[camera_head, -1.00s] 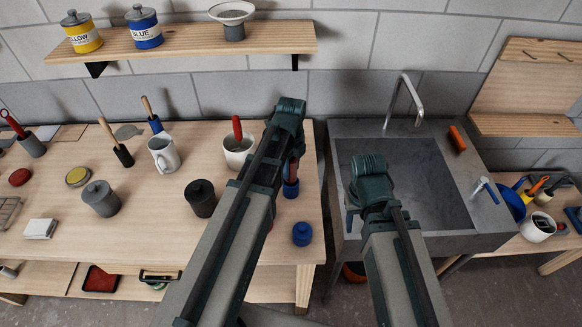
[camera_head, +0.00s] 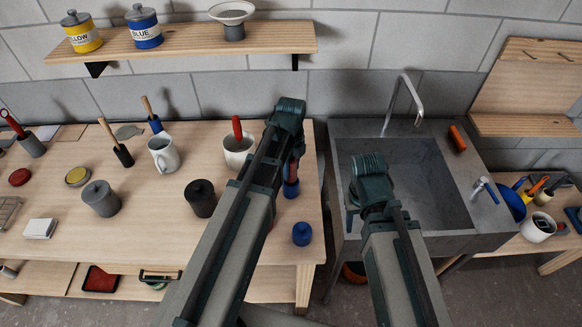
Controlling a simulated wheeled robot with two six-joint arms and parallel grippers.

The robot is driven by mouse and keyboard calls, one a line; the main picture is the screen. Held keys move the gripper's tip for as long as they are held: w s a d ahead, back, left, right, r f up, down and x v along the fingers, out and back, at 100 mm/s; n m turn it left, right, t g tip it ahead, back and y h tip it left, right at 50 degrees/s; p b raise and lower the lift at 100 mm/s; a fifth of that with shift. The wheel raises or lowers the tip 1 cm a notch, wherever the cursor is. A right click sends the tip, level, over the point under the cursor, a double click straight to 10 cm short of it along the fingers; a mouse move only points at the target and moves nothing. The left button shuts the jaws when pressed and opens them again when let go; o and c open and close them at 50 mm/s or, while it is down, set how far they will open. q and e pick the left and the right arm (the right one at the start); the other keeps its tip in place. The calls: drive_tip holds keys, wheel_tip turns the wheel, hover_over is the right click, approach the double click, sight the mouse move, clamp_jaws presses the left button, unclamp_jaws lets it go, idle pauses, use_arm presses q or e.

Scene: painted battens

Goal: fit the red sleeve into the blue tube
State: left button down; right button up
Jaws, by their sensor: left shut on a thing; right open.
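The blue tube (camera_head: 291,188) stands upright on the wooden table near its right edge. The red sleeve (camera_head: 291,171) shows as a small red piece directly above the tube, largely hidden behind my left arm. My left gripper (camera_head: 296,152) points down there, shut on the red sleeve; its fingers are mostly hidden. The sleeve's lower end meets the tube's top in this view, but I cannot tell how deep it sits. My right gripper (camera_head: 351,218) is open and empty, over the left side of the sink.
A small blue lidded pot (camera_head: 302,234) stands in front of the tube. A white mug with a red handle in it (camera_head: 238,155) and a dark canister (camera_head: 201,199) stand to the left. The grey sink (camera_head: 440,240) is right of the table.

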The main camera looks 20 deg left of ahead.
sight(291, 175)
use_arm(q)
drive_tip(key=shift+f+b, duration=2.05)
drive_tip(key=shift+f, duration=0.1)
drive_tip(key=shift+c, duration=1.4)
unclamp_jaws()
drive_tip(key=shift+r, duration=0.1)
drive_tip(key=shift+r, duration=0.1)
wheel_tip(291, 175, up, 14)
drive_tip(key=p, duration=1.4)
drive_tip(key=shift+f, duration=0.2)
